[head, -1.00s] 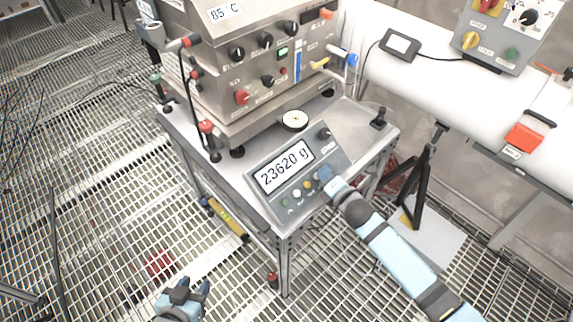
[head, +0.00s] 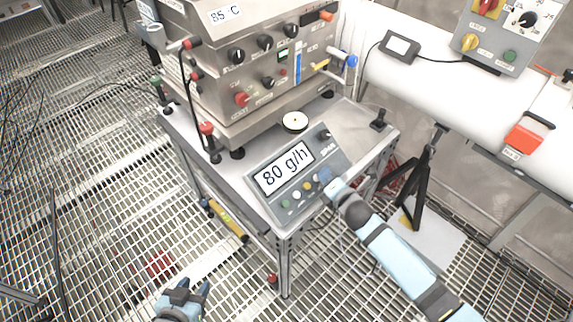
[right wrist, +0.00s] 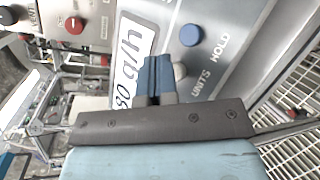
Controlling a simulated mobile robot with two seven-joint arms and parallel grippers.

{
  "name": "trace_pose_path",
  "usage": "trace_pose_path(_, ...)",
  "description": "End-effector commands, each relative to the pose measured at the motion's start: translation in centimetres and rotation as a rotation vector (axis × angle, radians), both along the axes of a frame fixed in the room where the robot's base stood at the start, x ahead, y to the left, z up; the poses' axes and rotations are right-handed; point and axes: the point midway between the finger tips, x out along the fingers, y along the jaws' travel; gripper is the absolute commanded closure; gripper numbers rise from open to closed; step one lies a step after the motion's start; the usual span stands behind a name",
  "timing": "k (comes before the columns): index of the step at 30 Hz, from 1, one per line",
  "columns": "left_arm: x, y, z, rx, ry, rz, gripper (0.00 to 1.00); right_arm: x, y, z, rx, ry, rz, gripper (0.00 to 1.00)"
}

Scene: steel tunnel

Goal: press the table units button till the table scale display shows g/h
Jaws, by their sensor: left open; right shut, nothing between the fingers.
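The table scale (head: 282,208) sits on the front corner of the steel table. Its display (head: 284,168) reads 80 g/h. A row of small round buttons lies below the display. My right gripper (head: 326,178) is shut and empty at the right part of that row. In the right wrist view its blue fingertips (right wrist: 158,72) are beside a pale button (right wrist: 179,70) by the UNITS label and partly hide it; whether they touch it I cannot tell. A blue button (right wrist: 190,35) by the HOLD label is clear of them. My left gripper (head: 186,290) is open, low over the floor grating.
A steel control unit (head: 255,70) with knobs stands on the table behind the scale. A white pipe (head: 440,85) with an orange-red clamp (head: 524,138) runs along the right. A black tripod stand (head: 425,180) is right of the table. Open floor grating lies left.

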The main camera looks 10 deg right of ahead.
Motion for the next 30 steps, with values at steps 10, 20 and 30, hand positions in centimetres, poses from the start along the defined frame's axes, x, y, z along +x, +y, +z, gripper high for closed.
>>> trace_pose_path(10,0.0,0.0,0.6,-0.001,-0.002,0.000,0.57,-0.1,-0.1,0.4,-0.001,-0.001,-0.001,1.00)
trace_pose_path(20,0.0,0.0,3.2,0.001,0.003,0.000,0.57,-1.5,-1.2,3.2,-0.001,0.000,0.000,1.00)
trace_pose_path(30,0.1,0.0,5.4,-0.001,-0.002,0.000,0.57,-2.7,-2.1,5.1,-0.001,-0.001,0.001,1.00)
